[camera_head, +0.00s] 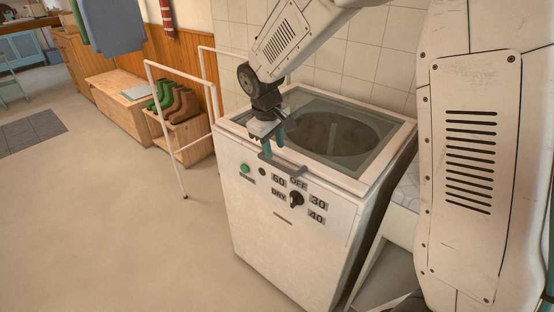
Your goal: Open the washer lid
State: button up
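The washer (285,235) is a white, box-shaped machine in the middle of the view. Its lid (374,164) has a pale frame around a dark glass pane and lies flat and closed on top. A dark grey bar handle (286,167) sticks out at the lid's front edge. My gripper (274,146) points down at the front left of the lid, close to the left part of the handle. Its teal fingers stand apart with a gap between them. Whether they touch the handle is not clear. The gripper hides part of the lid's front left edge.
The washer's front has a green button (244,168) and a black dial (296,199). A white rail (168,130) stands left of it, near a wooden shelf (191,137) with boots. A tiled wall is behind. The floor at front left is clear.

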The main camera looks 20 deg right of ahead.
aim_at(277, 164)
jog(key=f, duration=0.3)
jog(key=d+f, duration=0.1)
jog(key=f, duration=0.1)
jog(key=shift+w+f, duration=0.25)
jog(key=shift+f, duration=0.1)
grip_shut()
